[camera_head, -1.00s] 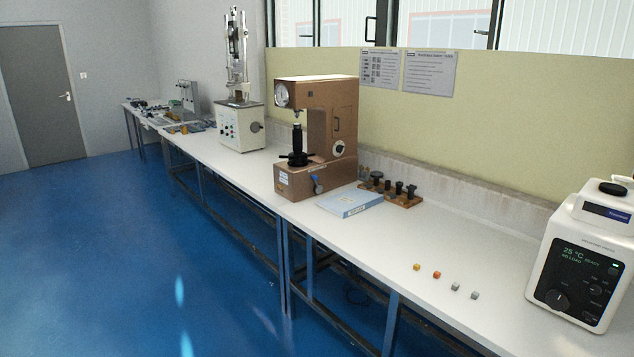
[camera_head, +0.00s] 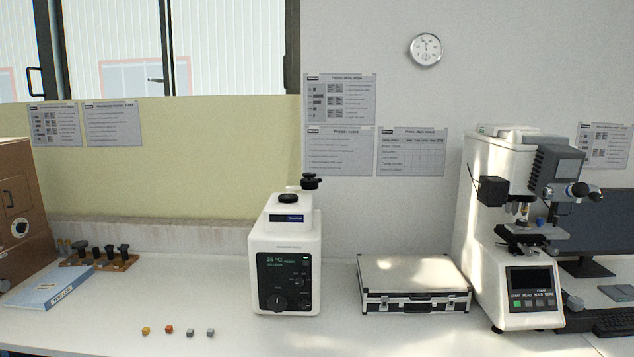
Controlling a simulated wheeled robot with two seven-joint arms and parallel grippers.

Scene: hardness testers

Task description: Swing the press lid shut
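The press (camera_head: 286,262) is a white benchtop machine with a black front panel, a dial and a lit display that reads 25 °C. It stands on the white bench in the middle of the camera_head view. A black round knob (camera_head: 288,198) sits on its top, and another black knob (camera_head: 310,182) stands a little higher behind it. I cannot tell from this angle whether the lid is raised or down. Neither of my grippers is in the view.
Several small cubes (camera_head: 169,329) lie on the bench (camera_head: 240,337) to the press's front left. A silver case (camera_head: 415,285) and a white microscope-like tester (camera_head: 515,260) stand to its right. A blue book (camera_head: 55,286) and a brown tester (camera_head: 18,220) are at the left.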

